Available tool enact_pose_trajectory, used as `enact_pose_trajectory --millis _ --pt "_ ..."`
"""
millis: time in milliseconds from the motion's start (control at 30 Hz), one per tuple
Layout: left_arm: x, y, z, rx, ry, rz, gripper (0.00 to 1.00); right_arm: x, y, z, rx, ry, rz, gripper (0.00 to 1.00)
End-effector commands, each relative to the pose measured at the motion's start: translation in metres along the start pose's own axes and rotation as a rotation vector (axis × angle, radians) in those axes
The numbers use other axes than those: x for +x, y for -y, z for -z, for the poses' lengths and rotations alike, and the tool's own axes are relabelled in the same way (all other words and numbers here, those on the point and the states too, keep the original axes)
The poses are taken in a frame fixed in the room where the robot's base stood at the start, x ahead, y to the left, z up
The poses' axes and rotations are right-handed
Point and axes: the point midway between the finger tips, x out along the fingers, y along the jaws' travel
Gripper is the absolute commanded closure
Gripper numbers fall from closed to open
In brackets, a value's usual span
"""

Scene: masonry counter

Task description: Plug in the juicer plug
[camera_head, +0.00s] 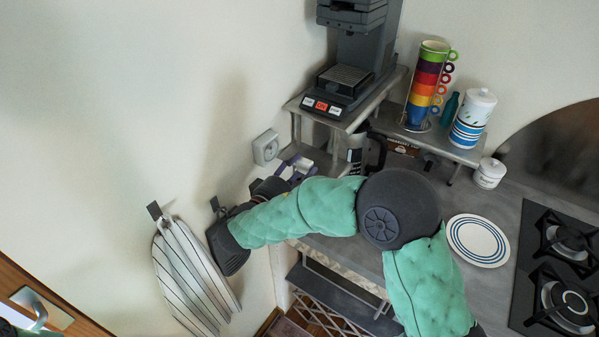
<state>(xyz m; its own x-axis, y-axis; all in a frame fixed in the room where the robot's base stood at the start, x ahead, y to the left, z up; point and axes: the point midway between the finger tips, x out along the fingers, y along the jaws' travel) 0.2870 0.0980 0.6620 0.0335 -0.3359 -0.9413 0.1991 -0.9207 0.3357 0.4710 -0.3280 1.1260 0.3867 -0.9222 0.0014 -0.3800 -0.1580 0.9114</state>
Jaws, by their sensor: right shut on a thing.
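A white wall socket (266,147) is on the wall, left of the shelf. My right arm reaches in from the bottom right and bends back at the wrist. My right gripper (297,168) is a little below and right of the socket, beside the counter's left end. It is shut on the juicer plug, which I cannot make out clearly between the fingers. A dark grey appliance (348,60) with a red button stands on the raised shelf; I cannot tell if it is the juicer. No cord shows clearly. My left gripper is not in view.
A striped towel (190,275) hangs on the wall at left. Stacked coloured cups (428,80) and a white canister (472,118) stand on the low shelf. A plate (478,240) and a hob (560,275) are at right. The wall left of the socket is clear.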

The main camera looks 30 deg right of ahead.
Motion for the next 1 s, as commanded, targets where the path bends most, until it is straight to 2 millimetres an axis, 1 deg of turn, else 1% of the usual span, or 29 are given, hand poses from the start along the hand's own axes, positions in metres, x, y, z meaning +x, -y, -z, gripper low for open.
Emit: enact_pose_trajectory --millis 33,600,800,1000 --pt "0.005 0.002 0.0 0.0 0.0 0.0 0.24 0.0 0.004 0.002 0.002 -0.001 0.0 0.92" --pt "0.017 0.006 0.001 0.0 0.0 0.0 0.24 0.0 0.021 0.045 0.003 -0.001 0.0 0.92" --pt "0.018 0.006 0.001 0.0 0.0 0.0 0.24 0.0 0.023 0.052 0.003 0.0 0.0 0.92" --pt "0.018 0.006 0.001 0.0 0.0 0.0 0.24 0.0 0.024 0.053 0.002 0.0 0.0 0.92"
